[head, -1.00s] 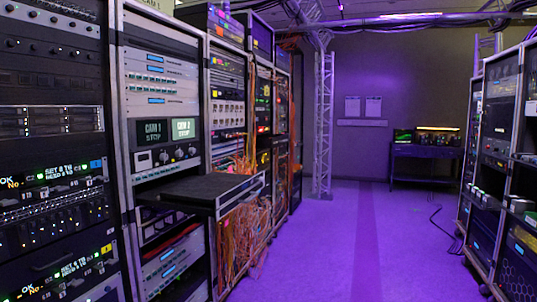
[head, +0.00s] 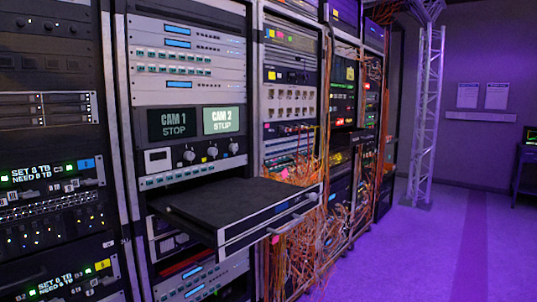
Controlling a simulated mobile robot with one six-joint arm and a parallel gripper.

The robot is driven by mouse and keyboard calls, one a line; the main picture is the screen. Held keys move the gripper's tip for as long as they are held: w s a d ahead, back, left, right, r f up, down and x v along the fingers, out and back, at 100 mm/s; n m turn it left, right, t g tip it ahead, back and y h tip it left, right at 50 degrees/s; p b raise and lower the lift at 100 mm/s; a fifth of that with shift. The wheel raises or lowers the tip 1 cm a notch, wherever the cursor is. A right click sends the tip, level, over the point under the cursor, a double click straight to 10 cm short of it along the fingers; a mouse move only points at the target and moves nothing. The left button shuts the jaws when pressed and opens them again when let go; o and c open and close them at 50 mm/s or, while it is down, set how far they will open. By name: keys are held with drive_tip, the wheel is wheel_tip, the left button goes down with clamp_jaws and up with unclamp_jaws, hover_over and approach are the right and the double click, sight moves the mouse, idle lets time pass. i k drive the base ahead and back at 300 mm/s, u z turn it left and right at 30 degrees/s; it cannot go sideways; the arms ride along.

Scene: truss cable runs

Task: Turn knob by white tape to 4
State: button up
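Three small round knobs sit in a row on a panel of the middle rack: a left knob (head: 189,155), a middle knob (head: 212,152) and a right knob (head: 233,148). Knob pointers and scale numbers are too small to read. My gripper is not in view.
A black pull-out shelf (head: 235,205) juts from the middle rack below the knobs. The left rack has a green-lit display (head: 38,173) beside a blue patch (head: 87,163). Orange cables (head: 300,225) hang right of the shelf. Purple floor (head: 410,255) is clear at right.

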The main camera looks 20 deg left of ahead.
sight(189, 156)
drive_tip(key=u, duration=0.65)
drive_tip(key=i, duration=0.95)
drive_tip(key=u, duration=0.55)
drive_tip(key=k, duration=0.9)
drive_tip(key=u, duration=0.15)
drive_tip(key=i, duration=0.9)
drive_tip(key=z, duration=0.05)
